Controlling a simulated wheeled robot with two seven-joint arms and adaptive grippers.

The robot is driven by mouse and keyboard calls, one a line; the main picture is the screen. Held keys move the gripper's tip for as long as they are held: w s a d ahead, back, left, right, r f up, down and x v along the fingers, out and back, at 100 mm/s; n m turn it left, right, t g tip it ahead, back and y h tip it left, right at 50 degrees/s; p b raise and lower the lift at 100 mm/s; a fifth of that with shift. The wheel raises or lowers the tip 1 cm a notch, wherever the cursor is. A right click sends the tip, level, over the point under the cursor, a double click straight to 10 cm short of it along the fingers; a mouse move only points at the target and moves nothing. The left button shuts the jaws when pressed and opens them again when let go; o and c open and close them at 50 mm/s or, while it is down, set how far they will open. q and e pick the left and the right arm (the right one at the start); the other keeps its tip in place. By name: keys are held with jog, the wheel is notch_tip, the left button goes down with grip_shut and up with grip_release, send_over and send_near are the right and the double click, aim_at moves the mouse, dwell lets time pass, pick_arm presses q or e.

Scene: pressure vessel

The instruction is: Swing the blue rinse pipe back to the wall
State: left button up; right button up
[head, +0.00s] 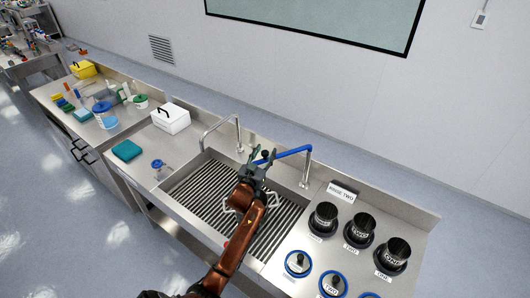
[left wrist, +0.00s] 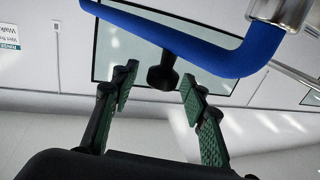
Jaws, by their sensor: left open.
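The blue rinse pipe (head: 290,151) reaches left from its steel post (head: 306,170) at the back of the sink, over the basin. In the left wrist view the blue pipe (left wrist: 185,45) crosses the top, joined to a steel fitting (left wrist: 283,12) at the right. A black knob-like end piece (left wrist: 162,73) hangs at the pipe between my fingers in the picture. My left gripper (head: 262,160) is open at the pipe's free end, its green-padded fingers on either side of the black piece. I cannot tell whether they touch it. My right gripper is not in view.
A plain steel tap (head: 222,120) stands left of the pipe. The sink has a slatted grate (head: 198,183). Black cups (head: 359,230) and blue-rimmed lids stand on the counter at right, by a small sign (head: 341,192). A white box (head: 171,118) stands at left.

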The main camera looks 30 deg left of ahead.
pick_arm(q)
jog(key=shift+w+f, duration=0.1)
jog(key=shift+w, duration=0.05)
jog(key=c, duration=0.7)
grip_shut()
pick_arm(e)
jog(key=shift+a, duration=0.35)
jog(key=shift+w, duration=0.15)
